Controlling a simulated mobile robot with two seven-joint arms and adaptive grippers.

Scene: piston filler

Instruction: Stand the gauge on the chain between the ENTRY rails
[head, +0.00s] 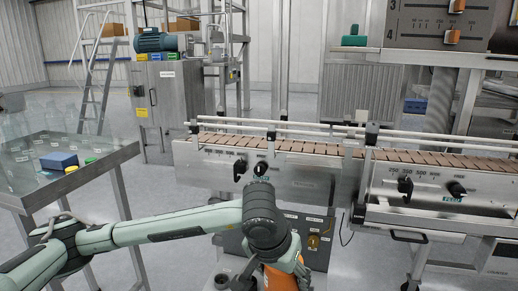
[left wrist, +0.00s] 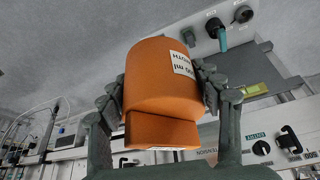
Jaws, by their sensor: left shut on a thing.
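The gauge (left wrist: 160,85) is an orange block with a rounded body, a narrower stepped end and a white label reading 500 ml and WIDTH, upside down in the left wrist view. My left gripper (left wrist: 163,92) is shut on it, a finger on each side. In the head view the gauge (head: 284,279) shows only partly, low at the bottom centre behind my left wrist, in front of the conveyor and below its chain. The chain (head: 330,153) is a row of brown slats running across the conveyor. My right gripper is not in view.
The conveyor's front panel carries black knobs (head: 405,185). A control box (head: 316,242) sits below it. A table (head: 110,158) at left holds a blue block (head: 59,160) and small round pieces. The visible stretch of chain is bare.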

